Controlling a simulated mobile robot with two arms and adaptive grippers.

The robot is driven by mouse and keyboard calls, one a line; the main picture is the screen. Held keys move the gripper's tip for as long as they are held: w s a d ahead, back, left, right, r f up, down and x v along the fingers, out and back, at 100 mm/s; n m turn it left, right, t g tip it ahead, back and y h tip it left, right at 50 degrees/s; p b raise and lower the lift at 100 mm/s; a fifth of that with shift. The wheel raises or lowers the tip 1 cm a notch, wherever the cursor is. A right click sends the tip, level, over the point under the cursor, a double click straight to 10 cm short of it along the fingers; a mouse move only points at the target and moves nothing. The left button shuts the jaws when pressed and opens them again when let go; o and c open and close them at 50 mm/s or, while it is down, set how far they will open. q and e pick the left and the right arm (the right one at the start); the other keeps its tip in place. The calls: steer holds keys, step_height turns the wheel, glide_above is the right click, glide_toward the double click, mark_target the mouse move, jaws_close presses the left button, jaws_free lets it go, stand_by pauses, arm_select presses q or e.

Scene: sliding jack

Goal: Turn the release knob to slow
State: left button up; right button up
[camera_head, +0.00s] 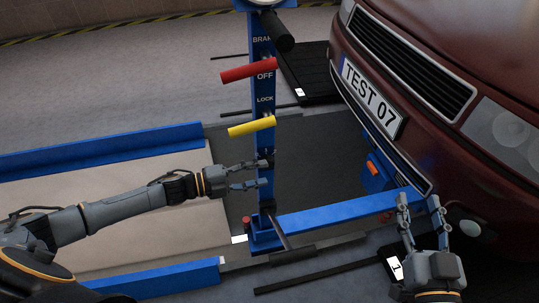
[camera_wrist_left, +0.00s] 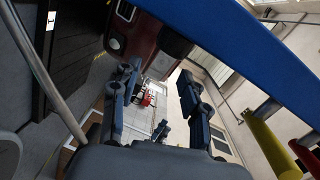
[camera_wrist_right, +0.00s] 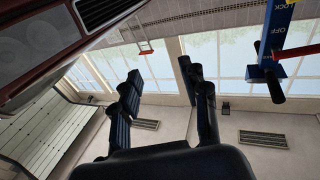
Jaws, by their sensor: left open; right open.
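The blue jack post (camera_head: 264,90) carries a red lever (camera_head: 249,71) beside OFF, a yellow lever (camera_head: 251,126) beside LOCK and a black handle (camera_head: 280,35) at the top. My left gripper (camera_head: 262,173) is open at the lower part of the post, below the yellow lever. A small red knob (camera_head: 246,222) sits near the post's base, below the left gripper. No slow marking is readable, and I cannot tell whether this is the release knob. My right gripper (camera_head: 419,201) is open and empty in front of the car's bumper, right of the post.
A dark red car (camera_head: 450,60) with plate TEST 07 (camera_head: 371,97) fills the right side. A blue beam (camera_head: 345,215) runs from the post base toward the car. Blue rails (camera_head: 100,148) edge the pale platform at left. An orange-and-blue part (camera_head: 378,174) is under the bumper.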

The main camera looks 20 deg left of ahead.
arm_select(q)
steer(key=a+r+m+g, duration=0.1)
steer(key=a+m, duration=0.2)
steer(key=a, duration=0.4)
steer(key=b+x, duration=0.2)
steer(key=x, duration=1.1)
steer(key=shift+s+d+h+b, duration=0.3)
steer(key=shift+s+d, duration=0.05)
steer(key=shift+d, duration=0.05)
arm_select(e)
steer(key=s+r+t+y, duration=0.2)
steer(key=s+r+t, duration=0.2)
steer(key=r+t, duration=0.3)
steer(key=shift+a+r+y, duration=0.3)
steer(key=shift+a+r, duration=0.1)
steer(key=shift+r, duration=1.3)
arm_select(q)
steer(key=shift+r, duration=0.1)
steer(key=shift+c, duration=0.2)
